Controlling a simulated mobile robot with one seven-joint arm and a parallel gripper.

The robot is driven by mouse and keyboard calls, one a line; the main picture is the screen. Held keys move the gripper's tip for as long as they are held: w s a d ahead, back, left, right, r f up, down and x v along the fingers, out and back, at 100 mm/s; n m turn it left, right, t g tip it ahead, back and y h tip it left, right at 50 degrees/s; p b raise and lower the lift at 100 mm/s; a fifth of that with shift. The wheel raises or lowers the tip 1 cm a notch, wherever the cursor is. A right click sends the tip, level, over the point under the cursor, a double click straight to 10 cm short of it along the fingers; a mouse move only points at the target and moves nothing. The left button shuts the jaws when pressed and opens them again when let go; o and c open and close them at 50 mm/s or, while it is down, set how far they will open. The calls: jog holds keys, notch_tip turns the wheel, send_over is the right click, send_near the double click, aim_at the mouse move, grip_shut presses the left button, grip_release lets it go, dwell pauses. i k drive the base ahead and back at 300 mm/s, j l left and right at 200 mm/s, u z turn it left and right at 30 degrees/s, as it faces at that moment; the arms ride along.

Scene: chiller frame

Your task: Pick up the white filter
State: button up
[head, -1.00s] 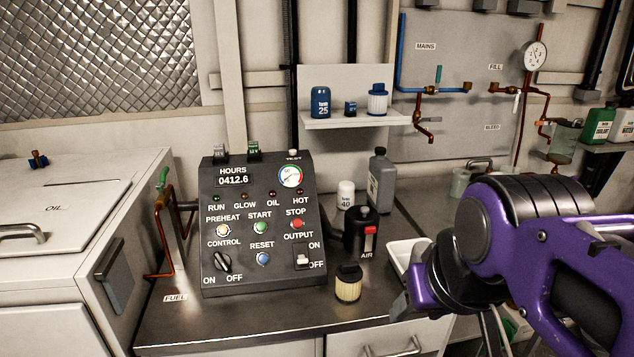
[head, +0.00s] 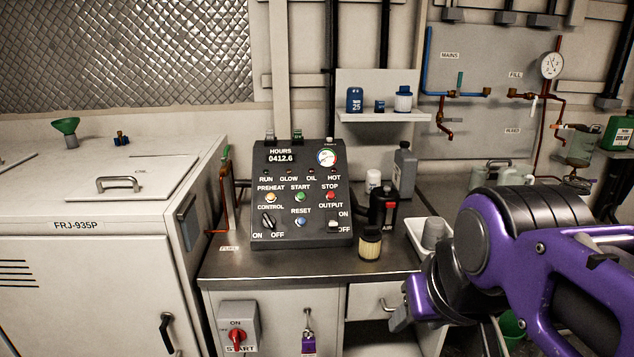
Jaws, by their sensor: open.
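A small white filter (head: 373,179) stands upright on the dark metal counter, behind the black air canister (head: 383,206) and left of a grey bottle. Its lower part is hidden by the canister. In the earlier head view it shows a "40" label. My gripper (head: 402,318) is at the lower right, in front of the counter edge and well short of the filter. It is open and apart from everything on the counter. Much of it is hidden behind my purple arm.
A black-capped cream filter (head: 370,243) stands at the counter's front. The control panel (head: 301,195) is left of it, a grey bottle (head: 405,171) behind. A white tray (head: 418,236) holds a grey cup. A shelf (head: 383,116) above holds blue items.

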aim_at(374, 177)
jog(key=l+u, duration=0.15)
jog(key=u, duration=1)
jog(key=l, duration=2.35)
jog(key=k+j+u, duration=0.35)
jog(key=j, duration=0.2)
jog(key=i+l+z, duration=0.1)
jog(key=l, duration=0.2)
jog(key=i+l+z, duration=0.1)
jog(key=l, duration=0.25)
jog(key=i+l+z, duration=0.15)
jog(key=i+l, duration=0.05)
jog(key=l, duration=0.1)
